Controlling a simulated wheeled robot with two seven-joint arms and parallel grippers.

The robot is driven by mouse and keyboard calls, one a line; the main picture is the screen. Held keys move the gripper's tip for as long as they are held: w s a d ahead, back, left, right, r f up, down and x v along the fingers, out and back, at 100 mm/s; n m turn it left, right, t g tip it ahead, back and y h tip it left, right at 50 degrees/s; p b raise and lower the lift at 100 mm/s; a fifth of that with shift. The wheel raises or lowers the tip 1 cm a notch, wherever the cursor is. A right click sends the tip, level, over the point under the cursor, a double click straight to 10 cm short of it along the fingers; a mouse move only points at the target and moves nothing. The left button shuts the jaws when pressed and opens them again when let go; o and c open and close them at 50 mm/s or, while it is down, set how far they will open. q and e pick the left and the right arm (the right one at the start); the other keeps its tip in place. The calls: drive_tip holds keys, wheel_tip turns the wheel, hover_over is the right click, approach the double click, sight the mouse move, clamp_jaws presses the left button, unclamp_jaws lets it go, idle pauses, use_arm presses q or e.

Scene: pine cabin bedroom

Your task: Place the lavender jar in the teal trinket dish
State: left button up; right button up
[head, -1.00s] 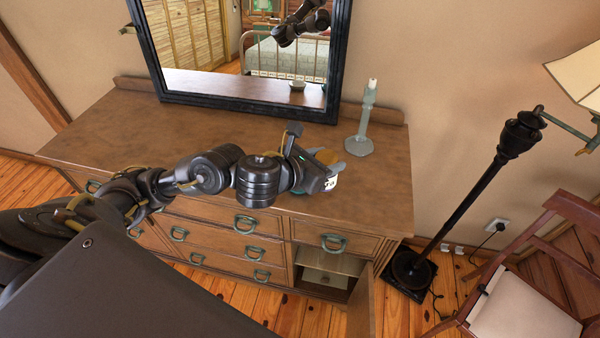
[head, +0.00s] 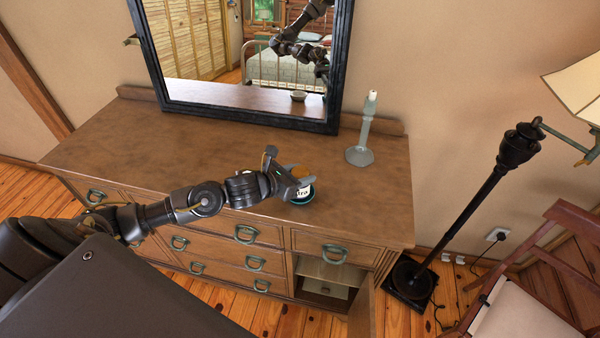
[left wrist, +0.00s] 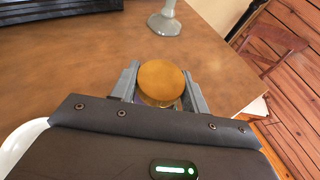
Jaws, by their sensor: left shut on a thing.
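The lavender jar (head: 304,190) has a white label with dark lettering and a tan, wood-coloured lid. My left gripper (head: 298,178) is shut on it near the top. In the left wrist view its round lid (left wrist: 161,80) sits between the two fingers (left wrist: 163,88). The teal trinket dish (head: 303,201) shows as a dark teal rim around and below the jar's lower part, near the dresser's right front. I cannot tell whether the jar's base touches the dish floor. My right gripper is out of view.
The brown dresser top (head: 180,150) is mostly clear. A pale blue-green candlestick (head: 361,140) with a candle stands behind and right of the jar. A black-framed mirror (head: 335,75) stands at the back. A floor lamp (head: 470,190) and chair (head: 520,310) are at the right. A lower cabinet door is open.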

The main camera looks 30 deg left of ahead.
use_arm(q)
drive_tip(key=shift+f, duration=0.35)
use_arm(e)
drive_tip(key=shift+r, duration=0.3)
use_arm(q)
drive_tip(key=shift+f, duration=0.1)
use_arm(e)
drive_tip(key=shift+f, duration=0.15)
use_arm(q)
drive_tip(key=o, duration=1.1)
drive_tip(key=shift+b+v, duration=2.15)
drive_tip(key=shift+v, duration=3.85)
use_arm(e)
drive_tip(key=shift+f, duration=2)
